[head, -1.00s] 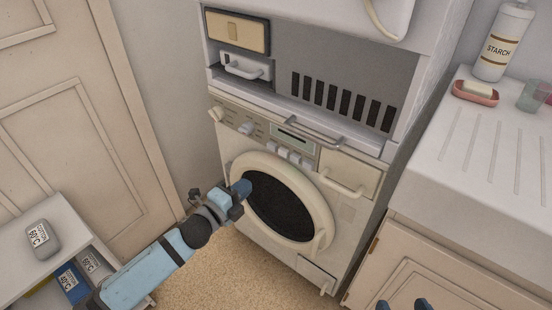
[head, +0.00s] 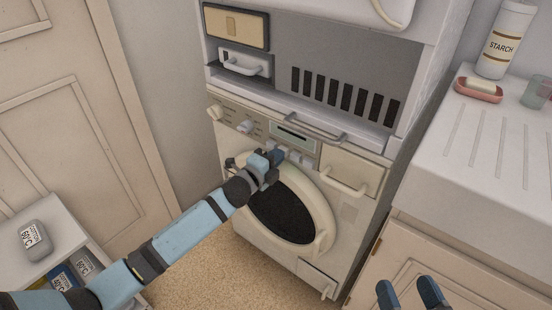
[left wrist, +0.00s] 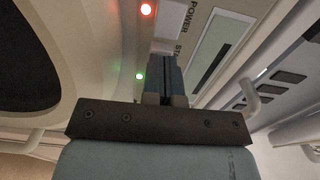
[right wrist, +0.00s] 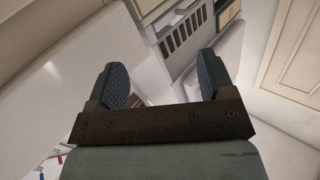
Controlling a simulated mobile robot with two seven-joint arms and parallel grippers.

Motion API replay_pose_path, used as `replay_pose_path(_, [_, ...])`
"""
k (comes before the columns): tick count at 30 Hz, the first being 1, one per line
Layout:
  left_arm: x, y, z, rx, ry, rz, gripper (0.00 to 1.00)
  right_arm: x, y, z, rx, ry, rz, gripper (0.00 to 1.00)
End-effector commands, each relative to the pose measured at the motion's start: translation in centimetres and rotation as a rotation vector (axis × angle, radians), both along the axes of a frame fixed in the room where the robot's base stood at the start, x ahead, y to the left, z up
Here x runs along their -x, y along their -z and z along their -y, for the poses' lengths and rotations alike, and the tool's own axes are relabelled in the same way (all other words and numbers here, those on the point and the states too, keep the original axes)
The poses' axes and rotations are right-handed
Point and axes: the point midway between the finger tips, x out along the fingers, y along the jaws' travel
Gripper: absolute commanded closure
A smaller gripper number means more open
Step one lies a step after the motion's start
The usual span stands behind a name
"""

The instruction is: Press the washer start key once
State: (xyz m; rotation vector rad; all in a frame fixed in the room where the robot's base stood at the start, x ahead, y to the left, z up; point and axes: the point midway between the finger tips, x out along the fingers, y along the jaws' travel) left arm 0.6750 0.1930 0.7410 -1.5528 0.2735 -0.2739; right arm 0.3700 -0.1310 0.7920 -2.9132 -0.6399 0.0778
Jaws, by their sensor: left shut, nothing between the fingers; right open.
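The washer (head: 345,205) stands ahead with its round door (head: 285,215) closed. Its control panel has knobs, a display (head: 293,137) and a row of pale keys (head: 296,156). My left gripper (head: 277,155) is shut and empty, its tip at the left end of the key row. In the left wrist view, its fingers (left wrist: 165,62) overlap the panel beside a POWER label (left wrist: 190,15) and a partly hidden label beginning "ST". A red light (left wrist: 147,9) and a green light (left wrist: 140,76) glow there. The key at the fingertips is hidden; I cannot tell contact. My right gripper (head: 408,290) is open and empty.
The counter (head: 480,130) at right bears a starch bottle (head: 502,40) and soap dish (head: 478,92).

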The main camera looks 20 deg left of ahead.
Motion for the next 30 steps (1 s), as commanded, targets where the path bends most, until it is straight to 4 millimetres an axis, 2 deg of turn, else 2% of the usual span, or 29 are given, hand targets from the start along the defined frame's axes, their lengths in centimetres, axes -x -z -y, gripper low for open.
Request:
replay_pose_path(8, [0.0,0.0,0.0,0.001,0.0,-0.001,1.0,0.1,0.3,0.2,0.008,-0.001,-0.005,0.25])
replay_pose_path(11, [-0.6,-0.2,0.2,0.001,-0.001,-0.001,1.0,0.1,0.3,0.2,0.017,0.0,-0.017,0.25])
replay_pose_path(15, [-1.7,-0.2,0.6,0.002,-0.001,-0.001,1.0,0.0,1.5,0.8,0.046,0.015,-0.064,0.25])
replay_pose_path(18, [-1.7,-0.2,0.6,0.002,-0.001,0.002,1.0,0.1,2.2,0.9,0.045,0.025,-0.086,0.25])
replay_pose_path(30, [-1.7,-0.4,0.0,0.001,-0.001,0.004,1.0,0.2,1.8,0.8,0.051,0.022,-0.089,0.25])
